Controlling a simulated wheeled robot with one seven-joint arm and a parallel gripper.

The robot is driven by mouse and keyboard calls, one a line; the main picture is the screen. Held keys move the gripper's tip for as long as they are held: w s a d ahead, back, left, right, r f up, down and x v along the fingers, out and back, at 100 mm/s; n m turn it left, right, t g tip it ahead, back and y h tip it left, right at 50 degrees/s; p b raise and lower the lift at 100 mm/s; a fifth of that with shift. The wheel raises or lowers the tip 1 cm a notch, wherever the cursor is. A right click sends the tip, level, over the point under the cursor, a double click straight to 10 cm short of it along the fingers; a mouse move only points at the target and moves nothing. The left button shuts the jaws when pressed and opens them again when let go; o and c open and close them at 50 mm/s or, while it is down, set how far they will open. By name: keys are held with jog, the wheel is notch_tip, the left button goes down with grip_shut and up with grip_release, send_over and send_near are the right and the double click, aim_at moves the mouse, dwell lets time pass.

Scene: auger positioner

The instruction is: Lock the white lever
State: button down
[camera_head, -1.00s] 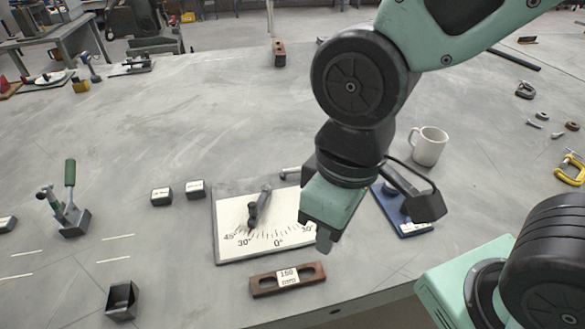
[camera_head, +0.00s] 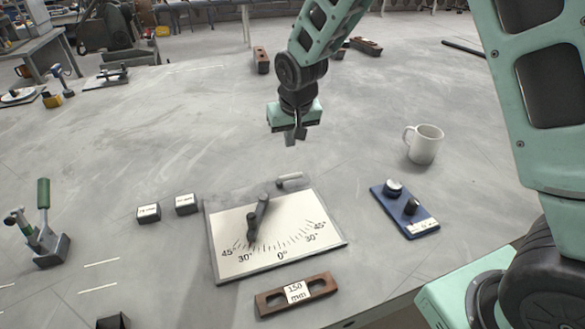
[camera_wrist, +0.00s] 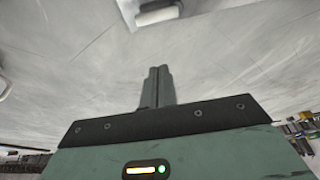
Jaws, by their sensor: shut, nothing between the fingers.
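A pale, whitish lever (camera_head: 289,179) lies roughly flat at the back edge of the dial board (camera_head: 215,245). It seems to show also at the top of the wrist view (camera_wrist: 155,13). My gripper (camera_head: 295,141) hangs above the bare table behind the board, apart from the lever. Its fingers (camera_wrist: 158,86) are together and empty in the wrist view. Whether the lever is locked cannot be told.
A white mug (camera_head: 424,144) and a blue plate with knobs (camera_head: 405,210) stand to the right. Two small dark blocks (camera_head: 148,212) (camera_head: 186,204) and a green-handled clamp (camera_head: 42,225) are left.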

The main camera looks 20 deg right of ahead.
aim_at(290, 179)
dwell(0.3)
jog(key=p+x, duration=0.1)
jog(key=x, duration=0.9)
jog(key=shift+s, duration=0.15)
jog(key=shift+s+r, duration=0.2)
jog(key=shift+s, duration=0.4)
jog(key=shift+s+r, duration=0.15)
jog(key=shift+s, duration=0.5)
jog(key=shift+s+p, duration=0.3)
jog(key=shift+s, duration=0.25)
